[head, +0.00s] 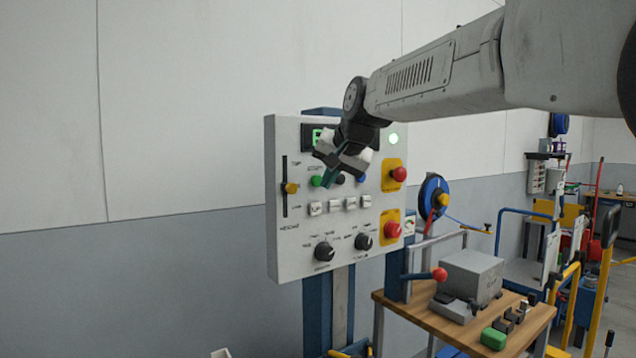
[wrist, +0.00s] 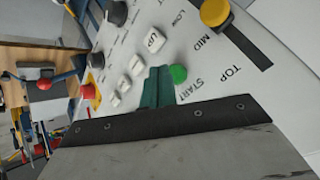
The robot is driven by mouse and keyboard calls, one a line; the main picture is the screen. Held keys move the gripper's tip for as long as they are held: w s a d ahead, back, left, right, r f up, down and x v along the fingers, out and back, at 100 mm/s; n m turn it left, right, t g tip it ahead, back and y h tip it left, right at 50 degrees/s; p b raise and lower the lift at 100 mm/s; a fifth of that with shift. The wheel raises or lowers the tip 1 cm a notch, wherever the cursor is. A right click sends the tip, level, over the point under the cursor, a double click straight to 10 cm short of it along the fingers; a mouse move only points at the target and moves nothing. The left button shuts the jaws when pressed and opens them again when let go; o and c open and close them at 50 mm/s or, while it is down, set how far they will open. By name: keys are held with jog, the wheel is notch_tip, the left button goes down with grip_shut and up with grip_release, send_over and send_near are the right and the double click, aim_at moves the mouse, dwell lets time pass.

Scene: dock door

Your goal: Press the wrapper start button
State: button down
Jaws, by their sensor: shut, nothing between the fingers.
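The wrapper control panel (head: 290,255) is a pale box on a blue post. Its green start button (head: 316,181) shows just left of my fingertips. In the wrist view the green button (wrist: 178,74) sits beside the printed word START. My gripper (head: 328,181) is in front of the panel's upper half, with teal fingers shut together and nothing between them. In the wrist view the fingertips (wrist: 158,72) are right next to the green button, on the side of the white buttons. I cannot tell whether they touch the panel.
A yellow slider knob (head: 291,188) is on the panel's left. A black button (head: 340,179) and a blue one are near my gripper. White buttons (head: 333,206), two black knobs (head: 324,251) and red buttons (head: 398,174) surround it. A wooden bench (head: 405,304) stands lower right.

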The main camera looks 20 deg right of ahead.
jog(key=shift+w+a, duration=0.15)
jog(key=shift+w, duration=0.25)
jog(key=shift+w+a, duration=0.15)
jog(key=shift+w, duration=0.3)
dwell(0.7)
dwell(0.4)
jog(key=shift+s+d, duration=0.3)
jog(key=shift+s, duration=0.6)
